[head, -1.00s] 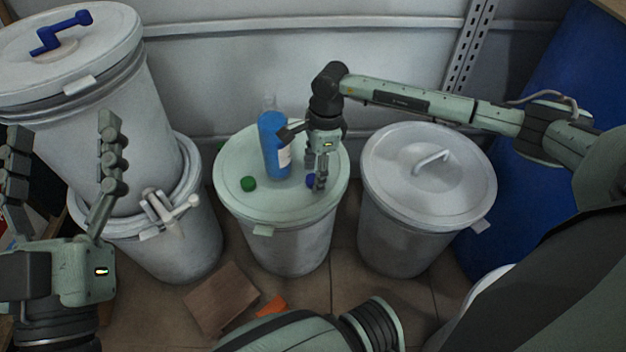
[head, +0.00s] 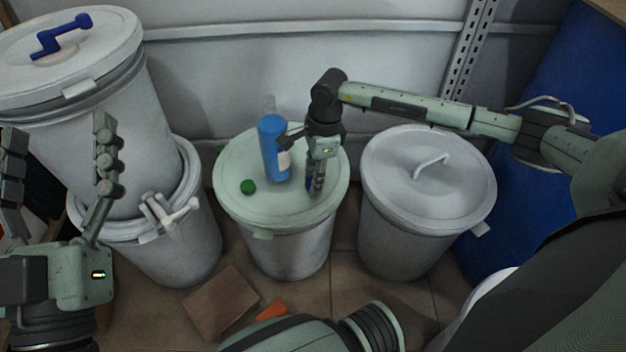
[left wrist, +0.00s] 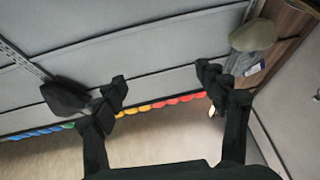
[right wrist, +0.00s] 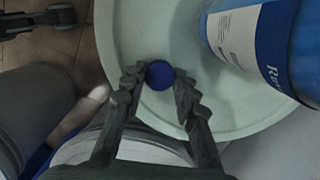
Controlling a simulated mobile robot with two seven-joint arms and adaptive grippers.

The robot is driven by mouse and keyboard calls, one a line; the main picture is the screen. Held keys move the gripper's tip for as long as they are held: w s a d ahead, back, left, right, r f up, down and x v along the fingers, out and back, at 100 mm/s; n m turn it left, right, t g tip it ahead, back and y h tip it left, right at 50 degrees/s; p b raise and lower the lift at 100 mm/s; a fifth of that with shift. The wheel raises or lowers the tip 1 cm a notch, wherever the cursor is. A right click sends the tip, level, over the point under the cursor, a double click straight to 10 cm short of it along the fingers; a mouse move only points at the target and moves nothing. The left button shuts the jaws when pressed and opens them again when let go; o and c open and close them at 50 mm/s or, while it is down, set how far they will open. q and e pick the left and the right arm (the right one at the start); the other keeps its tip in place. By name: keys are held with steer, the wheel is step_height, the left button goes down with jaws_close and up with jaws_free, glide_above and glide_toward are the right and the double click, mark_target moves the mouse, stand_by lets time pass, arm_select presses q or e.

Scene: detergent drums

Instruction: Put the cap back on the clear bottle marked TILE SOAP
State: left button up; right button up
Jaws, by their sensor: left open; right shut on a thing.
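A bottle of blue liquid with a clear neck (head: 273,148) stands upright on the pale green lid of the middle drum (head: 235,203). Its neck looks uncapped. In the right wrist view the bottle (right wrist: 265,40) shows part of a white and blue label; I cannot read TILE SOAP on it. My right gripper (head: 314,188) is just right of the bottle, pointing down, shut on a blue cap (right wrist: 158,75) low over the lid. Whether the cap still touches the lid is unclear. A green cap (head: 248,187) lies on the lid, left of the bottle. My left gripper (head: 58,127) is open and empty.
A lidded grey drum (head: 428,175) stands at right. Stacked drums (head: 120,150) with a blue crank handle (head: 62,35) and a white tap (head: 170,213) stand at left. A brown board (head: 222,302) and an orange piece (head: 272,310) lie on the floor.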

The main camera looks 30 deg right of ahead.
mark_target(274, 142)
step_height(274, 142, up, 5)
steer(key=shift+w+f+p, duration=0.1)
steer(key=shift+f+p, duration=0.05)
steer(key=shift+p, duration=0.25)
arm_select(q)
steer(key=f+g, duration=0.1)
steer(key=w+f+g, duration=0.1)
steer(key=f, duration=0.1)
steer(key=f+g+y, duration=0.1)
steer(key=f, duration=0.1)
steer(key=shift+w+a+p, duration=0.15)
steer(key=shift+w+p, duration=0.2)
steer(key=shift+w, duration=0.05)
arm_select(e)
steer(key=s+a+r, duration=0.1)
steer(key=a+r, duration=0.5)
steer(key=a, duration=0.5)
steer(key=shift+a+r, duration=0.15)
steer(key=shift+a, duration=0.2)
arm_select(q)
steer(key=shift+o, duration=0.8)
arm_select(e)
steer(key=shift+r, duration=0.1)
